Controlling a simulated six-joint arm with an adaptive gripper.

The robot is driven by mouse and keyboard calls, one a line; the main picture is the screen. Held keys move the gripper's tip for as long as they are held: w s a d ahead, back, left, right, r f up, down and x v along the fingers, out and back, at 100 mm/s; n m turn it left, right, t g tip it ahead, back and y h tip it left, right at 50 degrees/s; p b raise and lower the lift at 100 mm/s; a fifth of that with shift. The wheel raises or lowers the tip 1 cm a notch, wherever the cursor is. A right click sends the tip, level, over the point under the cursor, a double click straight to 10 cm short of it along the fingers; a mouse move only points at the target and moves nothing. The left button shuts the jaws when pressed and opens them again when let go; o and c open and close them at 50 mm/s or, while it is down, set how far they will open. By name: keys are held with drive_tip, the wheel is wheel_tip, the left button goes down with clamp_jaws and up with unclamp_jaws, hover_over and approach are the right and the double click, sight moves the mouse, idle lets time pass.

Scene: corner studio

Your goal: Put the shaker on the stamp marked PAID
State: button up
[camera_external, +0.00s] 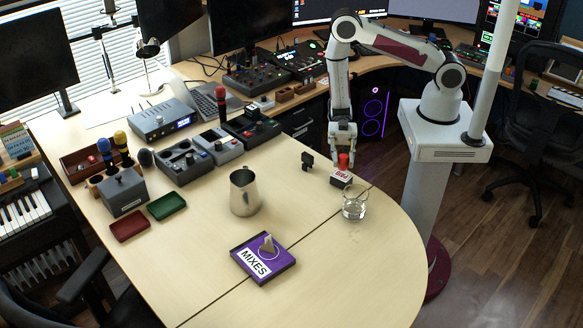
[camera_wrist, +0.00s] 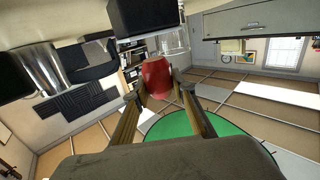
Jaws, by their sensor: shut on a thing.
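A red, tapered thing that I take for the shaker (camera_external: 343,161) is between the fingers of my gripper (camera_external: 343,150). In the wrist view the red shaker (camera_wrist: 157,77) sits between both fingertips, and my gripper (camera_wrist: 160,85) is shut on it. Directly below it in the outside view is a small block with a white and red label, probably the stamp (camera_external: 340,179). Its lettering is too small to read. The shaker is at or just above its top; I cannot tell whether they touch.
A glass of water (camera_external: 354,207) stands close in front of the stamp. A small black object (camera_external: 307,160) is just left of it. A metal pitcher (camera_external: 244,193) and a purple MIXES tray (camera_external: 284,264) stand further left. The table's right front is clear.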

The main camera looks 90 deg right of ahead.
drive_tip(key=shift+f, duration=1.2)
drive_tip(key=shift+f, duration=0.1)
drive_tip(key=o, duration=1.1)
drive_tip(key=shift+c, duration=0.2)
drive_tip(key=d, duration=1.2)
drive_tip(key=shift+s+r, duration=0.3)
drive_tip(key=shift+r, duration=0.1)
drive_tip(key=shift+w, duration=0.1)
